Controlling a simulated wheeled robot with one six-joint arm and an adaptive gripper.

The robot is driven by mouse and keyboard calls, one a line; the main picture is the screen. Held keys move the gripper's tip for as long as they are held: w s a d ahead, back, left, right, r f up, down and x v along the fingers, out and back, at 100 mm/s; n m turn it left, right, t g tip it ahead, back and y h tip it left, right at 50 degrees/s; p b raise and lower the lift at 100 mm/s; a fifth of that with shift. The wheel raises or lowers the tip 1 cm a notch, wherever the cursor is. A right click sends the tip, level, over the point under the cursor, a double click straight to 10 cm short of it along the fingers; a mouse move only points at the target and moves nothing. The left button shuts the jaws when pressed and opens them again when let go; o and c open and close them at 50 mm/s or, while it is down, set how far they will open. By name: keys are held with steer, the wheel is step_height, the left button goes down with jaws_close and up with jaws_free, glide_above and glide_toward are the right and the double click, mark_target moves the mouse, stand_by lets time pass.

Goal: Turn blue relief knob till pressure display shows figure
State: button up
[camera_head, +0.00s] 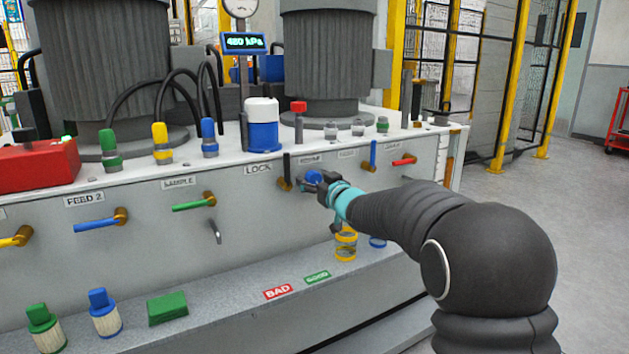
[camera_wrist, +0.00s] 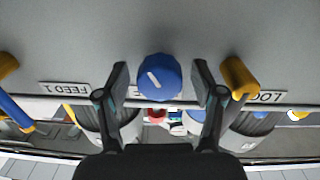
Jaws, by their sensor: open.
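The blue relief knob (camera_head: 313,177) is on the front panel, right of the LOCK label. In the wrist view the knob (camera_wrist: 159,77) is round, with a white line mark slanting across its face. My gripper (camera_wrist: 160,84) is open, with one finger on each side of the knob and a visible gap on both sides. In the head view my gripper (camera_head: 310,184) is at the panel and partly covers the knob. The pressure display (camera_head: 243,42) reads what looks like 480 kPa, in pale figures on a dark screen.
A blue lever (camera_head: 373,155) and a red lever (camera_head: 403,161) are right of the knob. A blue-and-white container (camera_head: 262,125) stands on the ledge above. BAD (camera_head: 278,291) and GOOD labels lie on the lower shelf.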

steer(key=c, duration=1.1)
steer(key=n+b, duration=0.2)
steer(key=n, duration=0.1)
steer(key=shift+f, duration=0.2)
steer(key=shift+c, duration=0.2)
steer(key=shift+r+n+b, duration=0.15)
steer(key=shift+n+b, duration=0.25)
steer(key=shift+n, duration=0.5)
steer(key=o, duration=1.1)
steer(key=shift+o, duration=0.2)
steer(key=shift+s, duration=0.1)
